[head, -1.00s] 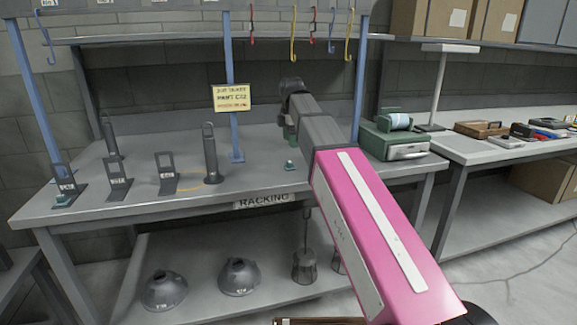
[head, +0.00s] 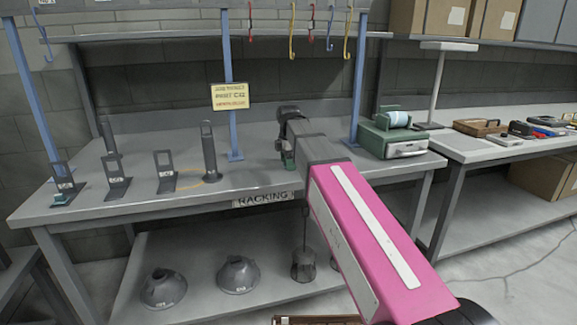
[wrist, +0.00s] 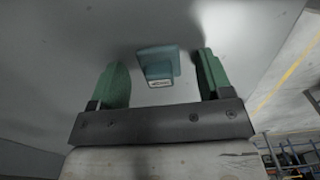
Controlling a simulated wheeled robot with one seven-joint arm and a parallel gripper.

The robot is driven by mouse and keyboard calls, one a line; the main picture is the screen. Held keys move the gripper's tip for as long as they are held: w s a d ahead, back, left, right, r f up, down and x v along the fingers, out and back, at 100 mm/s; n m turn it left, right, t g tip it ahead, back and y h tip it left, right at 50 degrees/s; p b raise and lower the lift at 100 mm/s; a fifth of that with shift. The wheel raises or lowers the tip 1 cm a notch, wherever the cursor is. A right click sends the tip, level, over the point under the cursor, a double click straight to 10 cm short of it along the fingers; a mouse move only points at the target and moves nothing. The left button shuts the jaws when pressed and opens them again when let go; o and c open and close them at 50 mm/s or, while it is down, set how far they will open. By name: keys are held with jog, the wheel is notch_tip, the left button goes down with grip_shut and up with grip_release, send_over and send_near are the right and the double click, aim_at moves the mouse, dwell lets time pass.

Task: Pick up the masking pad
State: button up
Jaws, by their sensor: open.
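The masking pad (wrist: 158,62) is a small teal block with a pale label on its near face. In the wrist view it lies on the grey surface between and slightly beyond my green fingers, with a gap on each side. My gripper (wrist: 161,75) is open and empty. In the head view my gripper (head: 287,158) points down close over the bench top, near its front edge. The pad is hidden there behind my gripper and arm.
The racking bench (head: 130,206) carries several dark upright holders at left, one with a teal piece (head: 62,198) at its foot. A green machine (head: 395,140) stands right of my arm. Hooks (head: 291,45) hang above; a blue post (head: 232,100) rises behind.

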jog(key=c, duration=1)
